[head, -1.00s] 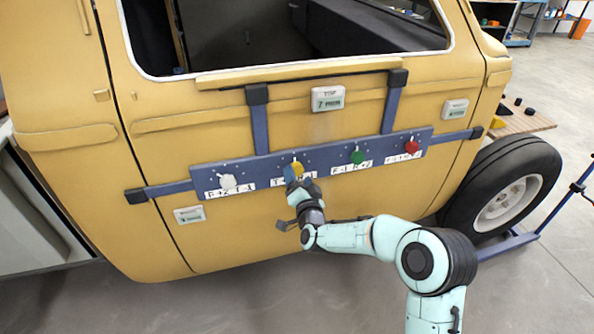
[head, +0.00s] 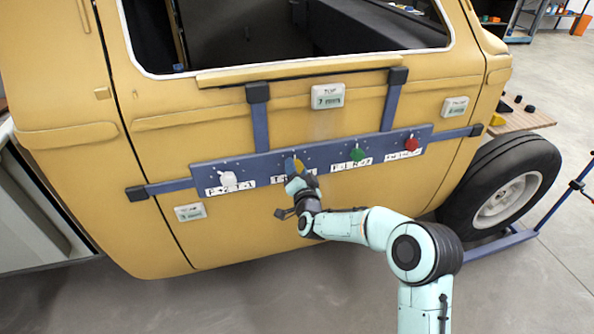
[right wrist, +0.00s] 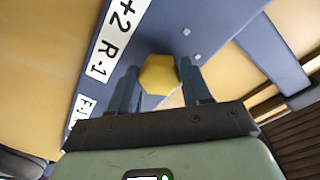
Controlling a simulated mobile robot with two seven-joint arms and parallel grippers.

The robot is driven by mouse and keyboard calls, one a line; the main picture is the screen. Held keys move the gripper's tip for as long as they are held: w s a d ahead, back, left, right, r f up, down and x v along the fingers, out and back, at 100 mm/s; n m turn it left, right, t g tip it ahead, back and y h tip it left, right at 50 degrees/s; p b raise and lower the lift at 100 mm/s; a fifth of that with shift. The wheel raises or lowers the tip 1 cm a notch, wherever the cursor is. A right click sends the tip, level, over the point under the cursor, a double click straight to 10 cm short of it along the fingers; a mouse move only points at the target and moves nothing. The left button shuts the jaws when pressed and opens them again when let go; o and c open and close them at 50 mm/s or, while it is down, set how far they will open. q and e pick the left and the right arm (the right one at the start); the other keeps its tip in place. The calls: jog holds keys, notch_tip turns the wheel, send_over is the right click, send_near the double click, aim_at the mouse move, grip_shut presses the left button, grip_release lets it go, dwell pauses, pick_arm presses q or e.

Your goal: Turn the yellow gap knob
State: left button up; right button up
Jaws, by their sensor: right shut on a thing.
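The yellow gap knob (head: 291,163) is on the blue bar (head: 272,160) across the yellow vehicle door, second from the left. My right gripper (head: 295,172) reaches it from below and is shut on it. In the right wrist view the yellow knob (right wrist: 159,75) looks hexagonal and sits between the two blue-grey fingers. In the head view the fingers hide part of the knob and its label. A display (head: 327,95) marked TOP is on the door above; its reading is too small to tell surely. My left gripper is not in view.
On the same bar are a white knob (head: 227,179) to the left, and a green knob (head: 357,154) and a red knob (head: 411,143) to the right. Other small displays are at lower left (head: 190,212) and upper right (head: 455,107). A wheel (head: 499,190) stands at right.

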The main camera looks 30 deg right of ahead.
pick_arm(q)
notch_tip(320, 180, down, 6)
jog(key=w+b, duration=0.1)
jog(key=b, duration=0.6)
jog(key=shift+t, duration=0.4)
pick_arm(e)
jog(key=shift+f+n+t, duration=0.15)
jog(key=shift+n+t, duration=0.15)
jog(key=shift+n, duration=4.1)
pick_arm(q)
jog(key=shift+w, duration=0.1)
pick_arm(e)
jog(key=shift+d, duration=0.1)
jog(key=o, duration=1)
jog(key=shift+o, duration=0.2)
